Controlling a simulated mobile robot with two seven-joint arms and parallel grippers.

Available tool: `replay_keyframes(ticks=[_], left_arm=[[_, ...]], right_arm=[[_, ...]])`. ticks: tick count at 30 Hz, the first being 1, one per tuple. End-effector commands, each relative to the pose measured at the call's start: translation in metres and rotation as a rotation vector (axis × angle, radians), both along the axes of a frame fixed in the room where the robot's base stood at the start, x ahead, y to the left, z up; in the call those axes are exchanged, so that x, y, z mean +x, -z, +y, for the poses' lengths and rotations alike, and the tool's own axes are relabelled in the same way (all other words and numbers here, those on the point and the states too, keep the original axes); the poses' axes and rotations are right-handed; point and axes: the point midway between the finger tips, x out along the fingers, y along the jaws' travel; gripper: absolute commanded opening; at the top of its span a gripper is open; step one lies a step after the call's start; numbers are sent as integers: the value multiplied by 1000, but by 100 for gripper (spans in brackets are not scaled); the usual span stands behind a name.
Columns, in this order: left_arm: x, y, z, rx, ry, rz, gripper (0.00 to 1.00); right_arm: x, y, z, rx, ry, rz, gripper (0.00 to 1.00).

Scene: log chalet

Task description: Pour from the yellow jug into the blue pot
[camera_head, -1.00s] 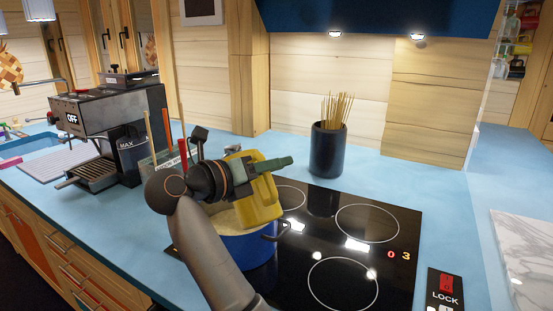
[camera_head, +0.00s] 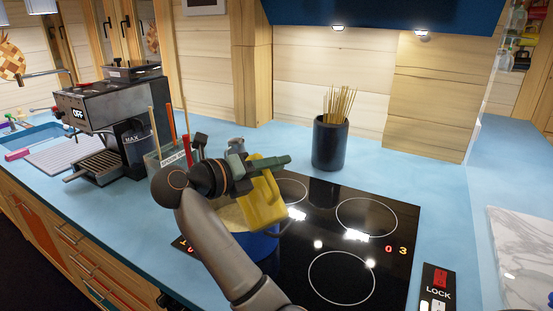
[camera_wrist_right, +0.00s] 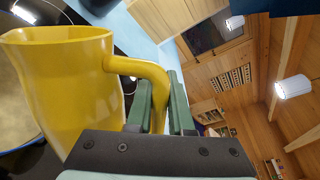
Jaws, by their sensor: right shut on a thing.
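The yellow jug (camera_head: 263,208) is held tilted over the blue pot (camera_head: 262,246) on the hob. My right gripper (camera_head: 268,166) is shut on the jug's handle; my arm hides part of the jug and the pot. In the right wrist view the jug (camera_wrist_right: 62,85) fills the left side, its handle between my green fingers (camera_wrist_right: 162,105). The pot (camera_wrist_right: 22,146) shows behind it at the left edge, with pale contents. I cannot see any stream from the jug's mouth. My left gripper is not in view.
The black hob (camera_head: 390,265) has bare rings to the right of the pot. A dark holder of thin sticks (camera_head: 329,145) stands behind it. A utensil box (camera_head: 172,160) and coffee machine (camera_head: 110,120) stand at the left. A marble board (camera_head: 525,250) lies at the right.

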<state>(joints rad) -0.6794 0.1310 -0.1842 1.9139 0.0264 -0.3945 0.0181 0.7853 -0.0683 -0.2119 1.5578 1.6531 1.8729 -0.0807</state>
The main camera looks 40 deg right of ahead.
Motion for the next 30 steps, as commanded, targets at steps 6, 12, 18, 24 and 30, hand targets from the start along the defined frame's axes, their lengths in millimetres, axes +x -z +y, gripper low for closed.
replay_keyframes(ticks=[6,12,18,24,30], left_arm=[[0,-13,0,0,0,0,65],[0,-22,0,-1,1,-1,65],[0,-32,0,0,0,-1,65],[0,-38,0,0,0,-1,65],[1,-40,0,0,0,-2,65]], right_arm=[[6,-2,0,4,-1,73,0],[11,0,-1,12,0,149,0],[19,4,-1,20,-1,233,0],[26,9,-2,26,-1,312,0],[34,15,-3,34,0,389,0]])
